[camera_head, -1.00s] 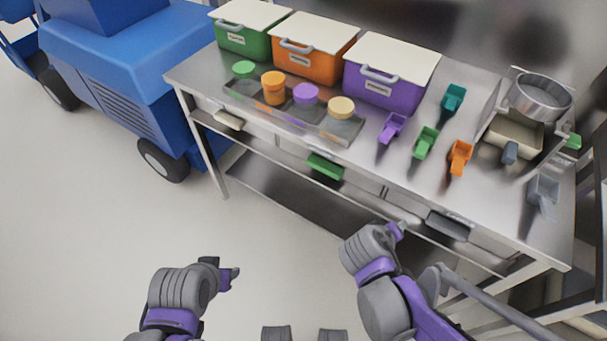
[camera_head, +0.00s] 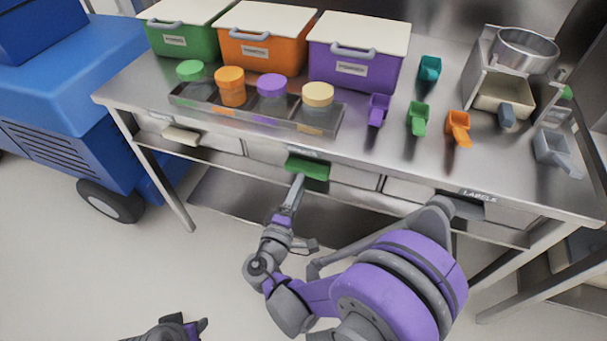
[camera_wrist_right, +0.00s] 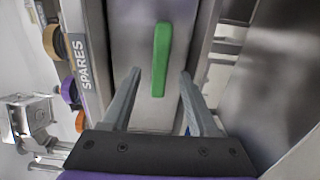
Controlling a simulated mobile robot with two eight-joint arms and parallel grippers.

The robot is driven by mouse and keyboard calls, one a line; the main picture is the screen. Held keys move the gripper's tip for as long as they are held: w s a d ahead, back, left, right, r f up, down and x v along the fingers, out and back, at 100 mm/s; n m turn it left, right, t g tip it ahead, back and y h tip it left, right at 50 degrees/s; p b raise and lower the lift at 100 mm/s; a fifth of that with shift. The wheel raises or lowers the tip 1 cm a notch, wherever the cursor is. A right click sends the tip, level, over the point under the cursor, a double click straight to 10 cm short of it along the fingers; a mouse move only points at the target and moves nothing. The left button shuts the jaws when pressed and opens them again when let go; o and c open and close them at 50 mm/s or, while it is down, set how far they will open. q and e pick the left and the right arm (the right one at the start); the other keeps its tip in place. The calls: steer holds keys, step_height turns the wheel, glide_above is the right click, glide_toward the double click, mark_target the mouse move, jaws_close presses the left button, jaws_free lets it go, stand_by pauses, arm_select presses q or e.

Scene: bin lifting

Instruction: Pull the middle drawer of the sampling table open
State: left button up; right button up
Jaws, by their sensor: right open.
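The sampling table (camera_head: 440,165) has a row of drawers under its top. The middle drawer (camera_head: 262,152) has a green handle (camera_head: 312,168) and looks shut. In the right wrist view the green handle (camera_wrist_right: 162,55) stands out from the steel drawer front (camera_wrist_right: 132,35), beside a SPARES label. My right gripper (camera_head: 298,180) is just in front of the handle. In the wrist view its fingers (camera_wrist_right: 160,74) are open, one on each side of the handle, not closed on it. My left gripper (camera_head: 198,327) is at the bottom edge, partly cut off, its jaws unclear.
Another drawer has a cream handle (camera_head: 181,136) on the left; the right drawer has a dark handle (camera_head: 468,208). Bins, a jar tray (camera_head: 200,97), scoops and a sieve (camera_head: 527,48) stand on the tabletop. A blue vehicle (camera_head: 60,100) is at the left. A lower shelf (camera_head: 235,200) runs beneath the drawers.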

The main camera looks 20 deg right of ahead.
steer(key=x, duration=0.5)
steer(key=shift+w, duration=0.1)
jaws_close()
stand_by(1.3)
